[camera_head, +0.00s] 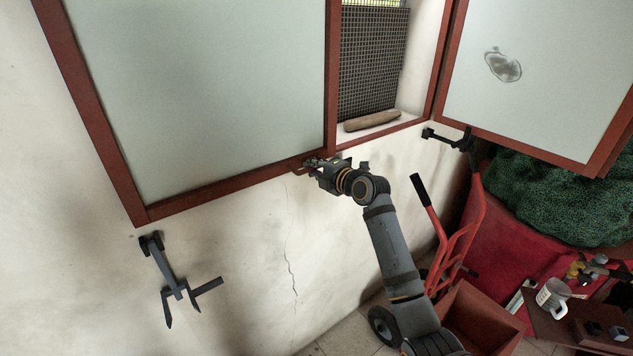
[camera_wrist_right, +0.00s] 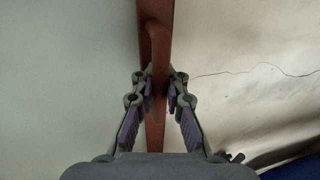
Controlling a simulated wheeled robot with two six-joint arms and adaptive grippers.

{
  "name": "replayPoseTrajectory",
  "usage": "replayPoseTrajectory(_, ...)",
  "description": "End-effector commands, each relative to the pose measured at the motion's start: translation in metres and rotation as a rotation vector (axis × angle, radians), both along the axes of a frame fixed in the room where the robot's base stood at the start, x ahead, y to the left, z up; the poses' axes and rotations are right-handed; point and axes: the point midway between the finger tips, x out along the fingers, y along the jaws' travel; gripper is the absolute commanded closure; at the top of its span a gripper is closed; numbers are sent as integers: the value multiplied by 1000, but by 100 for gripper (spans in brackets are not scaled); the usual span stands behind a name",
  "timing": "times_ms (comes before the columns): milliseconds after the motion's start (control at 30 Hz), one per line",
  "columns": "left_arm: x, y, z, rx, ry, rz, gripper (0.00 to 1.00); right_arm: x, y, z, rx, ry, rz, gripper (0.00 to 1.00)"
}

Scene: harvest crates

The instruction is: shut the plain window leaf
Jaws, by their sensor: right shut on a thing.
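The plain window leaf (camera_head: 205,95) is a pale pane in a red-brown frame at the left of the head view, standing open against the wall. My right gripper (camera_head: 312,164) is at the frame's lower edge, close to its lower right corner. In the right wrist view my right gripper (camera_wrist_right: 160,90) has its fingers shut on either side of a red-brown part of the leaf frame (camera_wrist_right: 157,30). The pale pane (camera_wrist_right: 70,80) lies to the left there. My left gripper is not in view.
A second leaf (camera_head: 545,65) with a grey stain stands open at the right. A wooden piece (camera_head: 372,120) lies on the sill before the mesh (camera_head: 372,60). Black stays (camera_head: 165,265) hang on the wall. A red hand truck (camera_head: 465,235) and a mug (camera_head: 552,298) are lower right.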

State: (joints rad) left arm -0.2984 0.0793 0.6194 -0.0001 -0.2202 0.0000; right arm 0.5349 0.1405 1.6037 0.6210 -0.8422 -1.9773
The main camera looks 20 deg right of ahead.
Motion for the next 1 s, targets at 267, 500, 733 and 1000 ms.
replayPoseTrajectory(267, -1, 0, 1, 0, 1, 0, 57, 0, 0, 2, -1, -2, 0, 90)
replayPoseTrajectory(500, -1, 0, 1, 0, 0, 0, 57, 0, 0, 2, -1, -2, 0, 64)
replayPoseTrajectory(733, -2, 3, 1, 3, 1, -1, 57, 0, 0, 2, -1, -2, 0, 64)
replayPoseTrajectory(1000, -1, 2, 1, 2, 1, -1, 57, -40, -17, 9, -8, -2, -1, 64)
